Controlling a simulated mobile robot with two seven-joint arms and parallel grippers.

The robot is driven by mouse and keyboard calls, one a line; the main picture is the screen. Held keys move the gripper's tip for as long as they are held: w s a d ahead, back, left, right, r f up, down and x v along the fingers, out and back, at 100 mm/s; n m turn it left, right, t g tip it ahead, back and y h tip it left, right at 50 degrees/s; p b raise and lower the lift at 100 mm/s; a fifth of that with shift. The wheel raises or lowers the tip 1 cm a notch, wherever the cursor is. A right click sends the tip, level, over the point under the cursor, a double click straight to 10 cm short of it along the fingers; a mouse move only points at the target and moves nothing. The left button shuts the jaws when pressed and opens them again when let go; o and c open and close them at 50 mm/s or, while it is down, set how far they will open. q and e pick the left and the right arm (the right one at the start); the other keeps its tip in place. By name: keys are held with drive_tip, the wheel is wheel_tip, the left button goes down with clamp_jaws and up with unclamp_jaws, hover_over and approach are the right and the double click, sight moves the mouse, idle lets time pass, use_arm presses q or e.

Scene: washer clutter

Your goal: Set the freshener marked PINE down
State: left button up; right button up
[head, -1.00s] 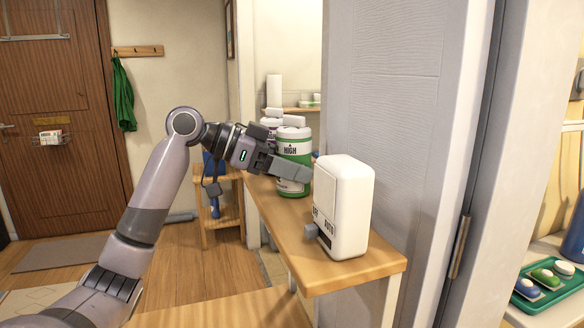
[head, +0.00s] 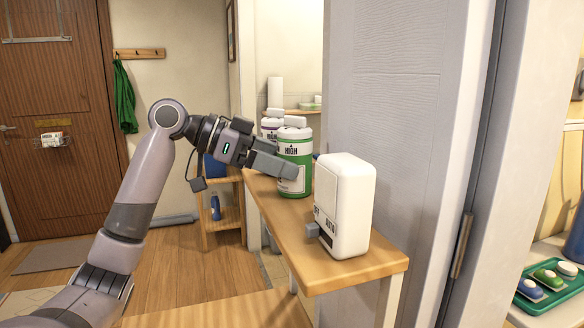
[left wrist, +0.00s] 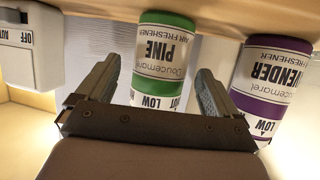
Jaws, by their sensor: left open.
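The PINE freshener (head: 297,143) is a green and white can standing upright on the wooden ledge (head: 350,275). In the left wrist view, which is upside down, its PINE label (left wrist: 163,55) faces me. My left gripper (head: 292,168) is open in front of the can; its fingers (left wrist: 160,75) show on either side of it with gaps. One finger hides part of the can's lower front in the head view. My right gripper is not in view.
A purple LAVENDER can (left wrist: 272,85) stands beside the PINE can, mostly hidden behind it in the head view (head: 270,127). A white dispenser marked OFF and AUTO (head: 345,205) stands at the ledge's near end. A grey door or panel (head: 390,130) rises along the right.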

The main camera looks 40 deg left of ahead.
use_arm(q)
drive_tip(key=b+v, duration=0.1)
drive_tip(key=v, duration=0.8)
drive_tip(key=shift+s, duration=0.1)
